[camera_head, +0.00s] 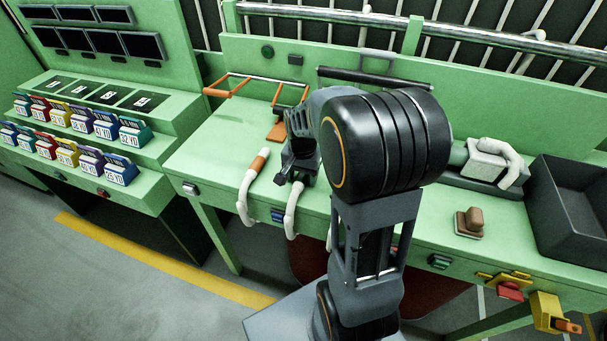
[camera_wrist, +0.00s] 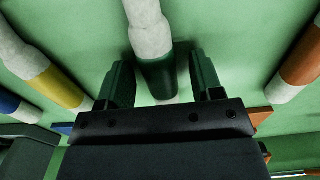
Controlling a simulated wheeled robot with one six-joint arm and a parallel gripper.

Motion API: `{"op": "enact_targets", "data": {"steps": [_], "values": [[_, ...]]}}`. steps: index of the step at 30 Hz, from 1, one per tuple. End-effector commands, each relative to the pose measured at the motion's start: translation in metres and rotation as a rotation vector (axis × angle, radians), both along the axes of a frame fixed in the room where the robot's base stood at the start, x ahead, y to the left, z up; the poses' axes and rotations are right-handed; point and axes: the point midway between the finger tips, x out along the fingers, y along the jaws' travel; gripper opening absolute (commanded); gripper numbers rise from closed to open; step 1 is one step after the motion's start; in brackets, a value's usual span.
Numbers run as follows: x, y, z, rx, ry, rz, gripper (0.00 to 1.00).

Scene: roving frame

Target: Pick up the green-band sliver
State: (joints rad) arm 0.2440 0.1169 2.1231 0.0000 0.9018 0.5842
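The green-band sliver is a white curved piece with a dark green band. In the wrist view the green-band sliver (camera_wrist: 155,75) lies between the two fingers of my gripper (camera_wrist: 163,80), which stand on either side of the band. The fingers look open, with a visible gap on the right side; contact on the left is unclear. In the head view a white curved end of the sliver (camera_head: 291,212) hangs over the bench's front edge below my gripper (camera_head: 293,170), which hides its band.
An orange-band sliver (camera_head: 251,185) lies to the left, also at the right of the wrist view (camera_wrist: 301,60). A yellow-band sliver (camera_wrist: 58,84) and a blue-band one (camera_wrist: 14,105) lie at the wrist view's left. A dark bin (camera_head: 570,215) stands at the bench's right end.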

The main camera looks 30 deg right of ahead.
Motion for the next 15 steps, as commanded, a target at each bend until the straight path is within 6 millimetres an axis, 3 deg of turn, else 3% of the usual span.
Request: {"op": "enact_targets", "data": {"steps": [2,15], "values": [[0.0001,-0.0001,0.0002,0.000,0.000,0.000,0.52],[0.0001,0.0000,0.0005,0.000,0.000,0.000,0.10]]}}
